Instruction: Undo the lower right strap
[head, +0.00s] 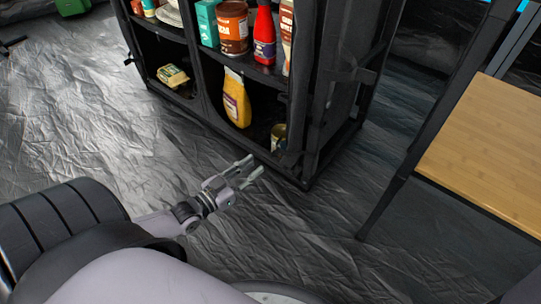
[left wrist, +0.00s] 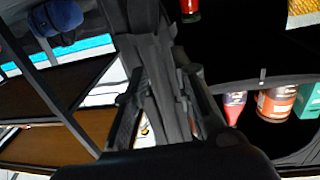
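The black fabric shelf unit (head: 318,110) stands on the crinkled dark floor covering in the head view. A dark strap-like tab (head: 366,76) shows on its right side. The lower right strap cannot be told apart clearly from the black fabric. My left gripper (head: 256,163) is low, just in front of the unit's lower right front, with its two fingers apart. In the left wrist view, the left gripper's fingers (left wrist: 163,72) lie on either side of a black fabric corner post (left wrist: 158,100). Contact cannot be told. My right gripper is not in view.
A wooden-topped table (head: 490,150) stands at right. The floor (head: 270,230) before the unit is clear.

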